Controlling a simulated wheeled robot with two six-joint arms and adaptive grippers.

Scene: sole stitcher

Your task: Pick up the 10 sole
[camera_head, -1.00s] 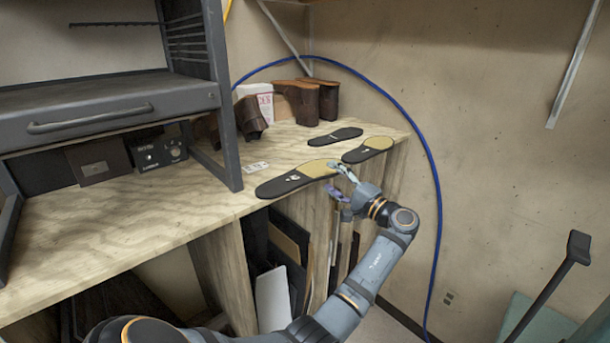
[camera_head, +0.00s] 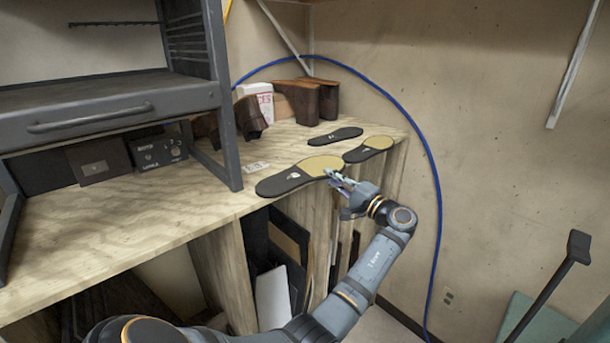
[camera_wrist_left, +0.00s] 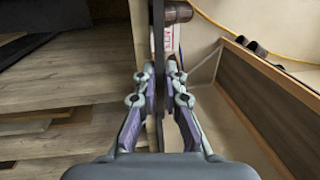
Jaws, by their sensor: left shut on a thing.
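Three flat shoe soles lie at the right end of the wooden worktop. My left gripper (camera_head: 337,179) is shut on the right, tan end of the nearest sole. In the left wrist view, the sole shows edge-on as a thin dark strip between the fingers (camera_wrist_left: 159,92). I cannot tell which sole is the 10.
Brown boots (camera_head: 318,98) and a white box (camera_head: 257,97) stand at the back of the worktop (camera_head: 130,205). A dark metal rack (camera_head: 110,106) stands on the left. A blue hose (camera_head: 437,200) runs along the wall. Boards are stored below the worktop.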

